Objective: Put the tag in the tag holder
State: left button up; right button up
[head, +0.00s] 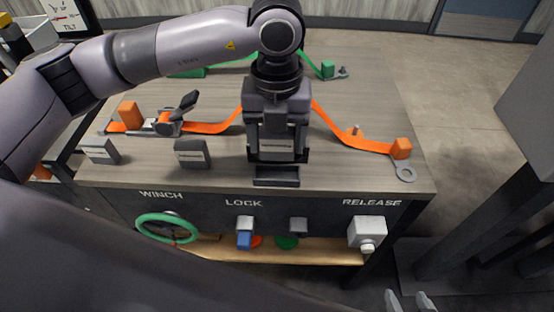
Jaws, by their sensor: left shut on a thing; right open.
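My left gripper (277,158) points down at the front edge of the table, shut on a dark tag (277,146) with a light label strip facing me. The tag looks upright between the fingers. Just below it is a dark, low bracket at the table edge, which looks like the tag holder (276,182). I cannot tell whether the tag's lower edge touches the holder or hangs just above it. My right gripper (412,301) shows only its fingertips at the bottom right, apart and empty, far from the table top.
Two labelled dark blocks (192,153) (100,152) stand left of the gripper. An orange strap (340,132) with a ratchet (170,122) runs behind it; a green strap lies farther back. The front panel has a green winch wheel (168,228), lock controls and a release box (367,232).

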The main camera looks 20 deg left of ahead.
pick_arm(q)
notch_tip(320, 180, down, 6)
jog(key=shift+f, duration=0.15)
dwell(0.3)
jog(key=shift+f+b, duration=0.2)
jog(key=shift+b, duration=0.1)
jog(key=o, duration=1)
jog(key=shift+r, duration=0.1)
jog(key=shift+r+p, duration=0.2)
jog(key=shift+p, duration=0.1)
notch_tip(320, 180, up, 12)
